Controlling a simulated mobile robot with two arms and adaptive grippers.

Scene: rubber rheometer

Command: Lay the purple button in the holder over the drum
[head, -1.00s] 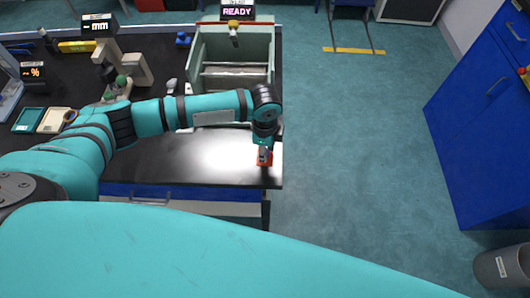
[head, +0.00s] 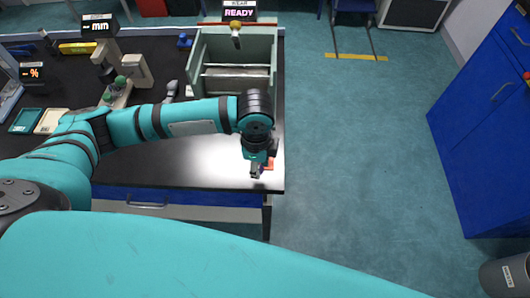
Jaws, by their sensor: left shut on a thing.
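My left gripper (head: 256,170) is shut, pointing down over the front right corner of the black bench. A small dark purplish piece shows at its fingertips, likely the purple button, but it is too small to make out well. An orange-red block or tray (head: 270,163) sits on the bench just right of the gripper, partly hidden by it. The drum (head: 237,73) lies across the open pale green wear tester (head: 197,65) at the back right of the bench. A yellow-topped holder (head: 236,28) stands above the drum. My right gripper is not in view.
A display reading READY (head: 239,12) stands behind the tester. A thickness gauge (head: 130,70), a teal tray (head: 27,120) and a cream tray (head: 52,121) are on the left. The bench (head: 200,165) is clear before the tester; floor lies right of its edge.

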